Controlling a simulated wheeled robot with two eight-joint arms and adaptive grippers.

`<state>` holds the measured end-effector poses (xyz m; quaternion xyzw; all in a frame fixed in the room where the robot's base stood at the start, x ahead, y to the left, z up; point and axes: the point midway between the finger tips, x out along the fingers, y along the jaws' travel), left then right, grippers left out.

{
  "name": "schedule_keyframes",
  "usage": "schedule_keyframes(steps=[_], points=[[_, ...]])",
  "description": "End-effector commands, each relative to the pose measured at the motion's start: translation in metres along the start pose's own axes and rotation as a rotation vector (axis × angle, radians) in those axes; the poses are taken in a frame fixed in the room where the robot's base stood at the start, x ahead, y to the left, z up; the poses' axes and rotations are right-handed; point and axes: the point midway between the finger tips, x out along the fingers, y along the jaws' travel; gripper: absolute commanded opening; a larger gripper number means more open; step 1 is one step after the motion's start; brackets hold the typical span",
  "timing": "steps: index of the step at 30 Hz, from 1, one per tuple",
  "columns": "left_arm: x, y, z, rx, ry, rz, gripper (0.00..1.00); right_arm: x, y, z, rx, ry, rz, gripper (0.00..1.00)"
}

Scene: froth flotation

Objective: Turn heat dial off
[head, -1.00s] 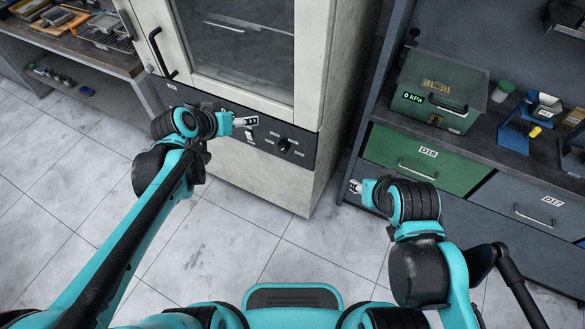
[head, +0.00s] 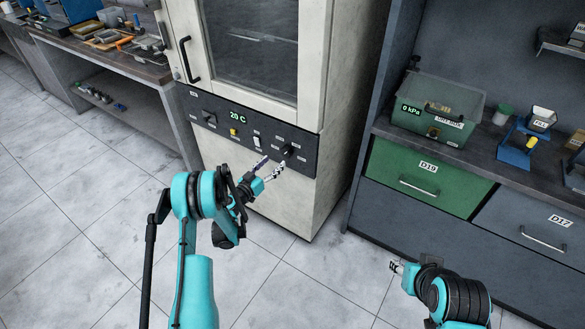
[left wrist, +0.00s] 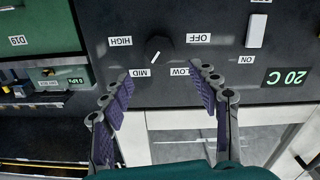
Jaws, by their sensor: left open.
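The heat dial (head: 288,149) is a black knob at the right of the oven's dark control panel (head: 221,128). In the left wrist view, which is upside down, the dial (left wrist: 158,48) has HIGH, MID, LOW and OFF labels around it. Its white mark points down in that picture, nearer MID than OFF. My left gripper (head: 271,167) is open and empty, just in front of the dial and apart from it. Its two purple-padded fingers (left wrist: 165,100) show either side below the dial. My right gripper (head: 394,267) is low over the floor; its jaws are too small to read.
A white switch (head: 257,141), a yellow button (head: 234,132) and a 20 C display (head: 238,115) are left of the dial. The oven door handle (head: 188,60) is above. A green drawer (head: 427,177) stands at the right. The floor in front is clear.

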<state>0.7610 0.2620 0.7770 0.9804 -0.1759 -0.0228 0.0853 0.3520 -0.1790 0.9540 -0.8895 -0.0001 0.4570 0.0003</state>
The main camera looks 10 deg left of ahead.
Motion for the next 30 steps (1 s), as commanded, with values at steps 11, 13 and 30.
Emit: schedule_keyframes(steps=[11, 13, 30], points=[[0.036, -0.005, 0.011, 0.003, 0.017, -0.003, 0.61, 0.012, 0.000, 0.008, 0.000, 0.000, 0.000, 0.40], [0.048, -0.005, 0.011, 0.003, 0.017, -0.004, 0.61, 0.015, 0.000, 0.011, 0.000, 0.000, 0.000, 0.40], [0.076, -0.005, 0.008, 0.003, 0.017, -0.005, 0.53, 0.020, 0.000, 0.014, 0.000, 0.000, 0.000, 0.40]])
